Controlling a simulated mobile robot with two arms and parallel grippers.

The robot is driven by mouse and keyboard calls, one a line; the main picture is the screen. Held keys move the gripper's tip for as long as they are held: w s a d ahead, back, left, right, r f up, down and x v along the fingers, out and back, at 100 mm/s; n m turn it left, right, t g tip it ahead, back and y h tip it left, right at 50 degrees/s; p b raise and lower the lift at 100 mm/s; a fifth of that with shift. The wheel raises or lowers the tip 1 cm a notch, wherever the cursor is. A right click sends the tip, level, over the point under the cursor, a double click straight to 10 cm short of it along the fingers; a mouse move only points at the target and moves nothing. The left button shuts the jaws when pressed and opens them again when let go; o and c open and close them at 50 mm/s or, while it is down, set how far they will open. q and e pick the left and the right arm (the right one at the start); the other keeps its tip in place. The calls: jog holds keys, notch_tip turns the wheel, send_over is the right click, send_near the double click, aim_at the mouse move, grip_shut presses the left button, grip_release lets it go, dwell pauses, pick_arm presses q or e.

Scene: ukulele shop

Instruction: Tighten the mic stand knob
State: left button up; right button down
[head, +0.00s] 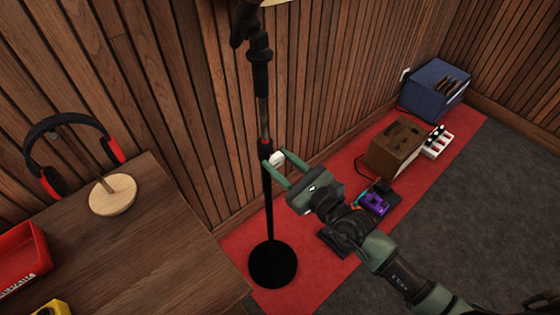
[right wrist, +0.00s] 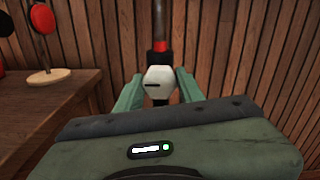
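The black mic stand (head: 268,205) stands upright by the wall on a round black base (head: 272,264). Its white, faceted knob (head: 276,159) sits on the pole below a red ring. In the right wrist view the knob (right wrist: 158,80) faces me and shows a short, nearly level dark mark. My right gripper (head: 275,159) has its two green fingers on either side of the knob, reaching in from the right. The fingertips look very close to its sides; I cannot tell whether they touch it. My left gripper is in neither view.
A wooden table (head: 130,250) at the left holds headphones on a stand (head: 113,195) and a red tray (head: 22,262). Grey floor is clear at the right.

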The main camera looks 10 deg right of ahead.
jog(key=shift+m, duration=0.3)
jog(key=m, duration=0.2)
jog(key=shift+m, duration=0.4)
jog(key=m, duration=0.4)
jog(key=shift+m+p, duration=0.3)
jog(key=shift+p, duration=0.05)
jog(key=m+p, duration=0.1)
jog(key=m, duration=0.3)
jog(key=shift+m+p, duration=0.55)
jog(key=shift+m, duration=1.55)
jog(key=c, duration=0.9)
grip_release()
